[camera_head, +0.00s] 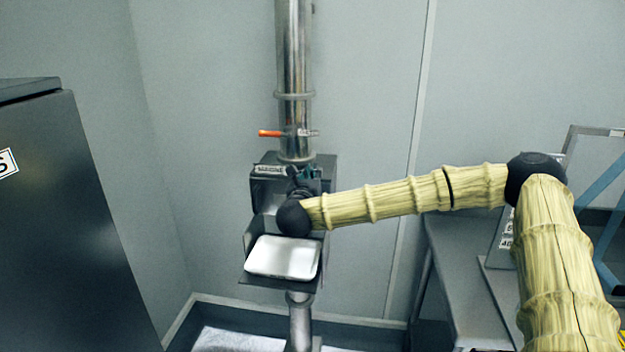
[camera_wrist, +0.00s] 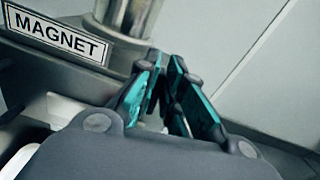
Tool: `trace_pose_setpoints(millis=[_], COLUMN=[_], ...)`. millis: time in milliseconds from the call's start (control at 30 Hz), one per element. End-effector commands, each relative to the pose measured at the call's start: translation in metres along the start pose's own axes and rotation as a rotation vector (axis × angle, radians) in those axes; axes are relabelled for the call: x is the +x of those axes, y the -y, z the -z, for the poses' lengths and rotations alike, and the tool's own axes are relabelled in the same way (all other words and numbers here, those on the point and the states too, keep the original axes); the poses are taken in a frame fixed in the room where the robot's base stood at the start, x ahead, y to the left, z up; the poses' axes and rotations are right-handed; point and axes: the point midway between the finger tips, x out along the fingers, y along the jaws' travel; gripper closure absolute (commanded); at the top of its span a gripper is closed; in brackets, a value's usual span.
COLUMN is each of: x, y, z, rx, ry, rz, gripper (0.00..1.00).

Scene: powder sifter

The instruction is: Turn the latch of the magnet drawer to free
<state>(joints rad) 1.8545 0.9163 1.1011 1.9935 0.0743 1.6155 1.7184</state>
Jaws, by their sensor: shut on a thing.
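The magnet drawer housing (camera_head: 262,190) is a dark box on the vertical steel pipe, with a white label at its upper left. In the wrist view the label (camera_wrist: 55,33) reads MAGNET. My gripper (camera_head: 305,173) is at the right part of the housing's front, just right of the label. In the wrist view my gripper (camera_wrist: 168,68) has its teal-padded fingers drawn together at the tips beside the pipe's base. It is shut on the latch, which the fingers hide, so its turn angle cannot be told.
A white tray (camera_head: 283,257) sits on a ledge below the housing. An orange-handled lever (camera_head: 271,133) sticks out from the steel pipe (camera_head: 294,60) above. A dark cabinet (camera_head: 70,220) stands at left, a grey table (camera_head: 465,270) at right.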

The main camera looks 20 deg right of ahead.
Motion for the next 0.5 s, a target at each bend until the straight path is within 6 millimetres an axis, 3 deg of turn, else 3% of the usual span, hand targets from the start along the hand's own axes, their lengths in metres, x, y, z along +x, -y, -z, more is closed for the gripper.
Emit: trace_pose_setpoints(millis=[500], x=[-0.0001], y=[-0.0110], z=[0.0045], rx=[-0.471], ry=[0.003], rz=[0.000], gripper=[1.00])
